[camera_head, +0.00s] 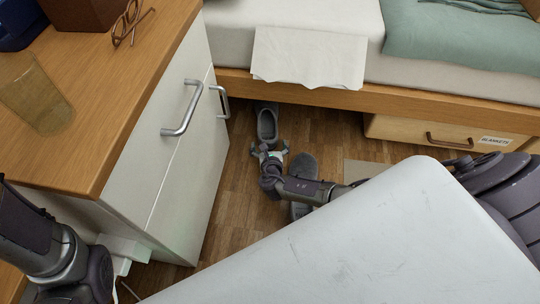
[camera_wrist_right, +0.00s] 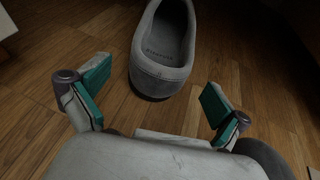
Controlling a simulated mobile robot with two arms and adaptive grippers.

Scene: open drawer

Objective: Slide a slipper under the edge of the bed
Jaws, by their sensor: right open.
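A grey slipper (camera_head: 267,124) lies on the wood floor just at the bed's lower edge, its heel toward me and its far end in the shade under the bed board (camera_head: 360,99). In the right wrist view the slipper (camera_wrist_right: 162,52) lies ahead of the jaws. My right gripper (camera_head: 269,150) is open at floor level behind the heel, its two teal fingertips (camera_wrist_right: 152,94) apart with nothing between them. A second slipper (camera_head: 303,166) lies to the right, partly hidden by my right arm. My left arm shows at the lower left; its gripper is out of view.
A white cabinet (camera_head: 178,150) with metal handles and a wooden top stands close on the left. A bed drawer labelled BLANKETS (camera_head: 440,132) is at the right. A cloth (camera_head: 309,57) hangs over the bed edge. Floor between cabinet and slippers is clear.

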